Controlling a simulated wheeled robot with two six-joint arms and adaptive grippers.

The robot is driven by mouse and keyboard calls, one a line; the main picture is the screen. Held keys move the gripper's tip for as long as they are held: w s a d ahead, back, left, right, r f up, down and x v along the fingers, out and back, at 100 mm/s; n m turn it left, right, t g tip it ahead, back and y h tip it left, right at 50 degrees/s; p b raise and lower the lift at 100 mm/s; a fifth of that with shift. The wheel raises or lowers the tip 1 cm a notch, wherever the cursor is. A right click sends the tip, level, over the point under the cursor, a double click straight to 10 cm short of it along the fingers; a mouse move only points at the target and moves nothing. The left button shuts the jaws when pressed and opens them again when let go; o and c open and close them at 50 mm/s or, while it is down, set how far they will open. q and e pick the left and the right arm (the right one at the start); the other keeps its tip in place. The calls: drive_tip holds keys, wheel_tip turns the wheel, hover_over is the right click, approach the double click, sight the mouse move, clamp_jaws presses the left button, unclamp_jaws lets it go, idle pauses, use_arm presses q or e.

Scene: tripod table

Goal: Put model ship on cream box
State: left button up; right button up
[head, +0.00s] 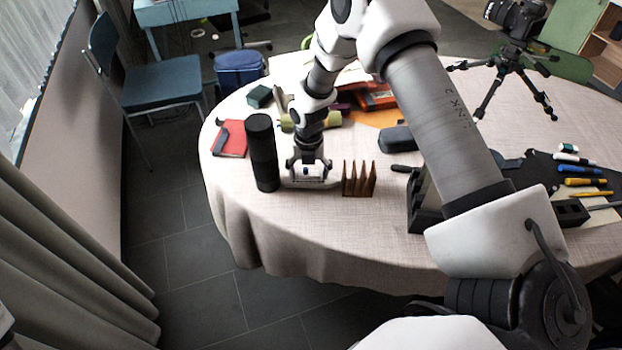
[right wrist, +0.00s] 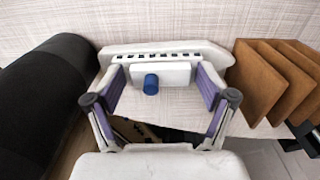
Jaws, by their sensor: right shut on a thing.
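The model ship (right wrist: 165,52) is white, with a row of small dark windows and a blue funnel. In the head view the ship (head: 312,182) is low at the table's near left edge, partly hidden by my right gripper (head: 309,170). In the right wrist view my right gripper (right wrist: 160,97) has its two fingers closed on the ends of the ship's upper block. I cannot tell whether the hull touches the cloth. A pale flat thing (head: 288,64) at the table's back left, partly behind my arm, may be the cream box. My left gripper is not in view.
A black cylinder (head: 262,152) stands close left of the ship. A brown wooden rack (head: 358,180) stands close right. Behind are a yellow-green roll (head: 331,119), a red book (head: 230,139) and a dark case (head: 397,139). A tripod with camera (head: 510,60) stands at back right.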

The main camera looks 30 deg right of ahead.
drive_tip(key=shift+o, duration=0.2)
drive_tip(key=shift+s+f, duration=0.2)
drive_tip(key=shift+f, duration=0.15)
drive_tip(key=shift+r, duration=0.3)
drive_tip(key=c, duration=0.4)
drive_tip(key=r, duration=0.3)
drive_tip(key=shift+w+r, duration=0.35)
drive_tip(key=shift+w, duration=0.05)
clamp_jaws()
wheel_tip(320, 180, up, 24)
drive_tip(key=b, duration=0.1)
drive_tip(key=shift+s+f, duration=0.1)
drive_tip(key=shift+s, duration=0.05)
